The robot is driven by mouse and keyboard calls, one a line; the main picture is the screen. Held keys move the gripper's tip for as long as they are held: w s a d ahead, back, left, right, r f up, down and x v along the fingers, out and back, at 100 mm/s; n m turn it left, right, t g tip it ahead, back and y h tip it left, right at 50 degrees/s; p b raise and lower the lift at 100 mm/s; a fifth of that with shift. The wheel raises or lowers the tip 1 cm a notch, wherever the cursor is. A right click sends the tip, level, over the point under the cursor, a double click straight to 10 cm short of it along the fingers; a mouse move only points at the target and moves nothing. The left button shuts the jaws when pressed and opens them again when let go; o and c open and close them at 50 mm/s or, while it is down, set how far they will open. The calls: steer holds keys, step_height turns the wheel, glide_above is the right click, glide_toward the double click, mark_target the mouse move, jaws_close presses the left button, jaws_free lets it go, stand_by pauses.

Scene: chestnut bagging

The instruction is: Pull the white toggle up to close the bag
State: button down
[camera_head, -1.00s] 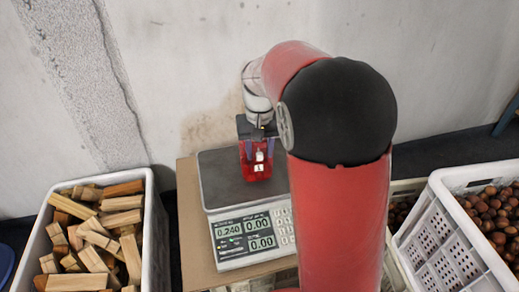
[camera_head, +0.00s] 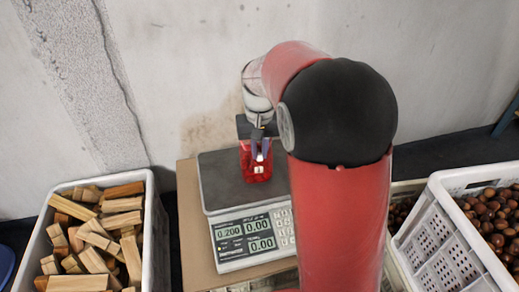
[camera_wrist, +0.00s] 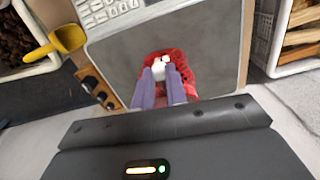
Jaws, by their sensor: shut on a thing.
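The red net bag (camera_head: 246,166) stands on the dark plate of the scale (camera_head: 222,181). In the wrist view the bag (camera_wrist: 182,66) lies beyond and around the fingertips. The white toggle (camera_wrist: 158,69) is between the tips of my gripper (camera_wrist: 160,76), whose two purple fingers are shut on it. In the head view my gripper (camera_head: 260,150) comes down from above onto the bag's top. White spots show there, too small to tell apart clearly. The bag's mouth is partly hidden by the fingers.
The scale display (camera_head: 230,231) reads 0.200. A white crate of wood pieces (camera_head: 149,230) is at left, and a white crate of chestnuts (camera_head: 437,232) at right. A yellow scoop (camera_wrist: 68,38) shows in the wrist view. A concrete wall (camera_head: 180,70) stands close behind.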

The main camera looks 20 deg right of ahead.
mark_target(259, 153)
step_height(259, 153, up, 4)
steer(key=p, duration=0.2)
steer(key=shift+r+p, duration=0.25)
steer(key=shift+p, duration=0.15)
steer(key=shift+f, duration=0.1)
steer(key=c, duration=1.3)
jaws_free()
step_height(259, 153, up, 8)
steer(key=shift+f+p, duration=0.1)
steer(key=shift+p, duration=0.3)
steer(key=shift+s, duration=0.1)
